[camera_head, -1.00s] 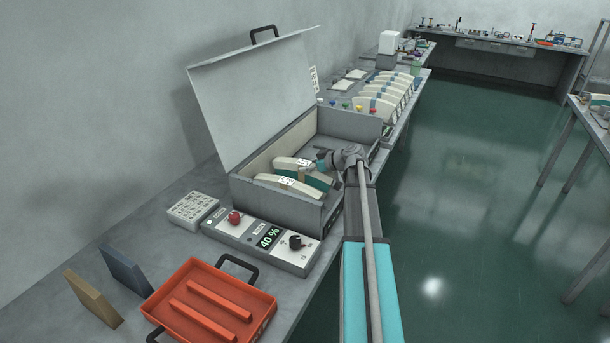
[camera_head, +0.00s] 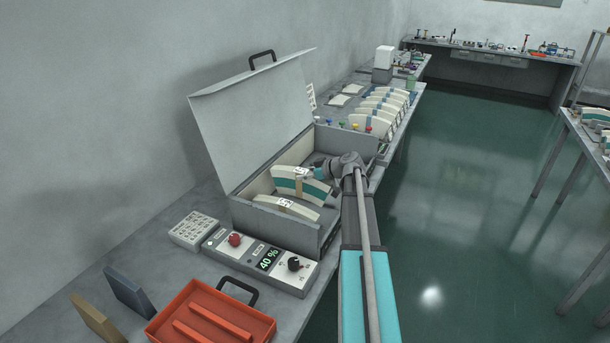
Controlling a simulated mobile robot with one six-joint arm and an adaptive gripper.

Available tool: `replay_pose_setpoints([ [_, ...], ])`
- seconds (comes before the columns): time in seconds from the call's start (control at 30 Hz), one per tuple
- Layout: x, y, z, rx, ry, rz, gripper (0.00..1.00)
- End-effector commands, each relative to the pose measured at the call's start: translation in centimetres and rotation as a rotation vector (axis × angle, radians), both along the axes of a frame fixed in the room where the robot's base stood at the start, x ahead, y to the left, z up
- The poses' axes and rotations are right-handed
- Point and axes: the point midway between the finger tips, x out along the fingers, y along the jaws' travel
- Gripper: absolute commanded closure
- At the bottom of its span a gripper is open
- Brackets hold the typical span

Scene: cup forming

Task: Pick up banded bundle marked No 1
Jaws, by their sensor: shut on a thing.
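Two curved, cream-and-teal banded bundles are in the open grey box (camera_head: 263,225). The rear bundle (camera_head: 288,184) shows a broad teal stripe and a white label at its top middle. My gripper (camera_head: 313,173) is shut on this rear bundle near its label, reaching in from the right. The rear bundle sits higher than the front bundle (camera_head: 300,208), which rests low in the box, partly hidden by the front wall. The front bundle also has a white label. The numbers on both labels are too small to read surely.
The raised lid (camera_head: 255,110) stands behind the box. A control panel (camera_head: 262,262) reading 40 % is in front, beside a red tray (camera_head: 212,315) with a black handle. More bundles (camera_head: 385,108) stand in a row on the bench beyond. Open floor lies right.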

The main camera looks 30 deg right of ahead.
Motion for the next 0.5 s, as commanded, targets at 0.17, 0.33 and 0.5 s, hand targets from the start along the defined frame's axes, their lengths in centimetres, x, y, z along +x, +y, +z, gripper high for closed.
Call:
replay_pose_setpoints([
  [0.17, 0.0, 0.0, 2.3, 0.002, -0.001, 0.000, 1.00],
  [0.33, 0.0, 0.0, 3.5, 0.002, -0.001, 0.000, 1.00],
  [0.5, 0.0, 0.0, 4.2, 0.002, -0.001, 0.000, 1.00],
])
